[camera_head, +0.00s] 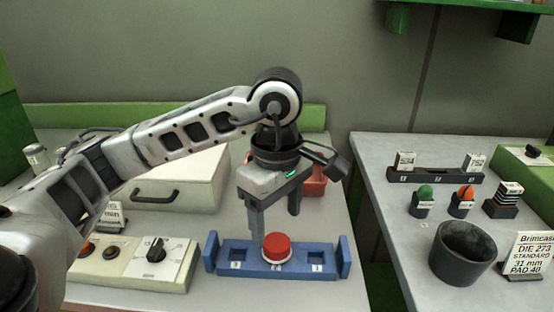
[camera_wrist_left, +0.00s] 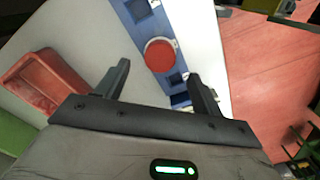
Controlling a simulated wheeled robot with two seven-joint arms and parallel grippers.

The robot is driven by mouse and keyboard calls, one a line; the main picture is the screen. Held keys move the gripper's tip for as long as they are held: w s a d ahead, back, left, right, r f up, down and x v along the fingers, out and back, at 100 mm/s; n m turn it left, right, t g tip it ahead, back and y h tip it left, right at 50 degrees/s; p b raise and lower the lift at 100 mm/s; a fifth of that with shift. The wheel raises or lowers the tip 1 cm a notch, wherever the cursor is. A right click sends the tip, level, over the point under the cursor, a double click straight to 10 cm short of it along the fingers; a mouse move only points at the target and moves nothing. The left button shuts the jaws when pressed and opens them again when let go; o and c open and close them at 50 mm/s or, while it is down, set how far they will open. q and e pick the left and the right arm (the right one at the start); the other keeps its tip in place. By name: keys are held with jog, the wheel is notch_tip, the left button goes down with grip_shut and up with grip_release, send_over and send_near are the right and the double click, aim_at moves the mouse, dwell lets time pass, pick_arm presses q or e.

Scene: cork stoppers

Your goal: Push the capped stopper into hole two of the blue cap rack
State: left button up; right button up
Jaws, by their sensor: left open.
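The blue cap rack (camera_head: 213,262) lies on the left table, with an end wall at each side and numbered labels on its front. The capped stopper (camera_head: 277,247) shows as a round red cap at the rack's middle position, between two empty square openings. The cap hides what is under it, so I cannot tell how deep it sits. My left gripper (camera_head: 276,222) is open and empty, pointing down above and behind the rack. In the left wrist view the red cap (camera_wrist_left: 160,55) lies beyond the gap between the spread fingers (camera_wrist_left: 158,75). My right gripper is out of view.
A control panel with a black dial (camera_head: 157,250) stands left of the rack, before a pale drawer box (camera_head: 190,185). A red tray (camera_wrist_left: 42,82) lies behind the rack. Across a gap, the right table holds a dark cup (camera_head: 462,253), colored stoppers and signs.

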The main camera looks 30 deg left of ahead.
aim_at(277, 242)
pick_arm(q)
notch_tip(277, 242, up, 11)
jog(key=p, duration=0.2)
dwell(0.6)
